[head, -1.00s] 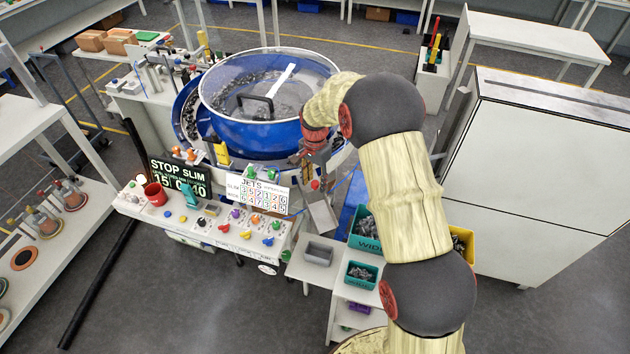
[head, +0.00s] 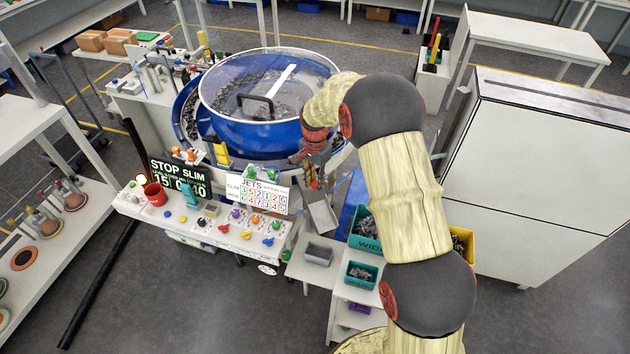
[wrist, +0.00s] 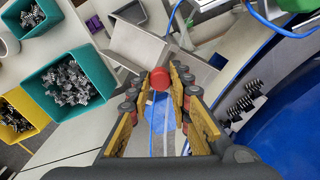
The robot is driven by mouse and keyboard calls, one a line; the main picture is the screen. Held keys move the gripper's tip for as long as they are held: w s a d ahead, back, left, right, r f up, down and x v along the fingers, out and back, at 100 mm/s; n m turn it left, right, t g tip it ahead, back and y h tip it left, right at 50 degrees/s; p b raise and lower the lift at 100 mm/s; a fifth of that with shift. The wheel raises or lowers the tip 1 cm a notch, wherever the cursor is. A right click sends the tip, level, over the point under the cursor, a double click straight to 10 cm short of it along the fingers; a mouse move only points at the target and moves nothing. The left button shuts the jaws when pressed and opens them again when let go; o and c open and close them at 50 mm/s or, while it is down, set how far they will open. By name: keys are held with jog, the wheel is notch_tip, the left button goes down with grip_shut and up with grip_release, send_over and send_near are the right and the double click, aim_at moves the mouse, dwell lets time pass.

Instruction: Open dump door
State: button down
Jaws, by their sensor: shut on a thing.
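A red round knob (wrist: 160,78) sits between my fingertips in the wrist view, in front of a grey metal chute (wrist: 140,45). My gripper (wrist: 161,88) is shut on the red knob. In the head view my gripper (head: 314,176) is at the right front side of the blue bowl (head: 262,132), above the grey chute (head: 322,214). The door itself is not clearly told apart from the chute, and my fingers hide part of the knob's mounting.
Teal bins of metal parts (wrist: 65,82) and a yellow bin (wrist: 20,118) stand beside the chute. A grey tray (head: 318,254) is below it. A panel of coloured knobs (head: 235,228) and a JETS sign (head: 258,193) are left of my gripper.

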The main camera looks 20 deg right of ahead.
jog(key=shift+w+r, duration=0.1)
notch_tip(320, 180, up, 5)
jog(key=shift+f+p, duration=0.2)
jog(key=shift+p, duration=0.85)
jog(key=shift+f, duration=0.1)
jog(key=c, duration=1.7)
grip_release()
jog(key=shift+o, duration=0.4)
jog(key=shift+f, duration=0.1)
notch_tip(320, 180, up, 12)
